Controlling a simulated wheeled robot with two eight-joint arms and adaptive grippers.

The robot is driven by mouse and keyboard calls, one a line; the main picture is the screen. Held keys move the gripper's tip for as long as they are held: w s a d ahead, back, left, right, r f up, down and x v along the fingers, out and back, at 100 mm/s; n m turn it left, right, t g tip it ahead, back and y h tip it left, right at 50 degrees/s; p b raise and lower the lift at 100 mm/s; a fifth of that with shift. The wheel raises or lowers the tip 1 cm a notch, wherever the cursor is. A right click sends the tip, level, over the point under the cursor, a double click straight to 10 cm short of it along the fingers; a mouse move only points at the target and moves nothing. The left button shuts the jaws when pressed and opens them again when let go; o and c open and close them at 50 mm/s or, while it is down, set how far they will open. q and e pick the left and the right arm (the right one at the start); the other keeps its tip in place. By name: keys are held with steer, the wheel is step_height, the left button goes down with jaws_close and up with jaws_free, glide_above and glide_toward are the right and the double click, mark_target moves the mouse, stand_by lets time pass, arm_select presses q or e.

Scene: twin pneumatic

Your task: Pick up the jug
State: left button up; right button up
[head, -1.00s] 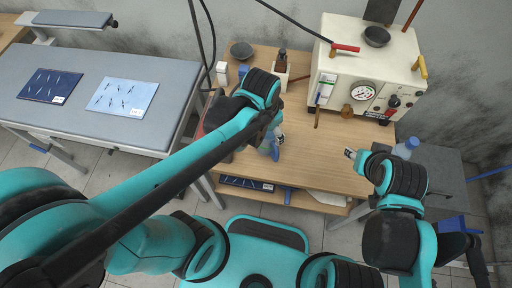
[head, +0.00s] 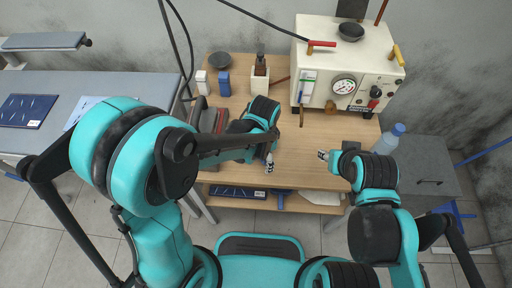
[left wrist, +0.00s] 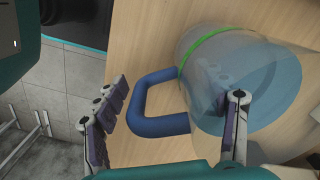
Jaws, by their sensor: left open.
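In the left wrist view the jug (left wrist: 235,75) has a clear body with a green band and a thick blue handle (left wrist: 140,105). It is on the wooden table. My left gripper (left wrist: 179,92) is open, one finger on each side of the handle; the right-hand finger overlaps the jug's body. I cannot tell whether they touch. In the head view my left gripper (head: 269,160) is over the table's front part, and my arm hides the jug there. My right gripper (head: 323,156) is over the table's right part, with its jaw opening too small to read.
A white machine (head: 320,65) with a gauge stands at the back right of the wooden table (head: 308,160). Bottles, boxes and a dark bowl (head: 219,61) stand at the back left. The table's middle is clear.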

arm_select(q)
steer(key=shift+f, duration=0.8)
steer(key=shift+r, duration=0.1)
steer(key=shift+c, duration=0.5)
jaws_close()
steer(key=shift+r, duration=0.15)
